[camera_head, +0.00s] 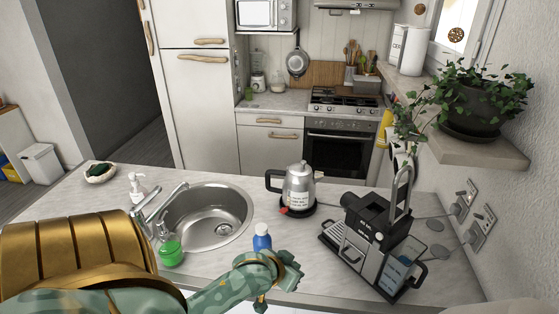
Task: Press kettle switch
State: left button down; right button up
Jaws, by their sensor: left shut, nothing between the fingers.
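The kettle (299,188) is silver with a black handle on its left side. It stands upright on a black base on the counter, right of the sink. A small red switch (283,211) shows at the lower left of the base. My left gripper (291,268) is at the near side of the counter, below the kettle in the picture and apart from it. It is shut and empty. My right gripper is not in view.
A black coffee machine (372,240) is right of the kettle. Counter between gripper and kettle looks clear.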

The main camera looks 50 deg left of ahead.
aim_at(284, 211)
jog(key=i+j, duration=0.1)
jog(key=j, duration=0.25)
jog(key=i+j, duration=0.15)
jog(key=j, duration=0.15)
jog(key=i+j, duration=0.1)
jog(key=j, duration=0.25)
jog(key=i+j, duration=0.1)
jog(key=j, duration=0.25)
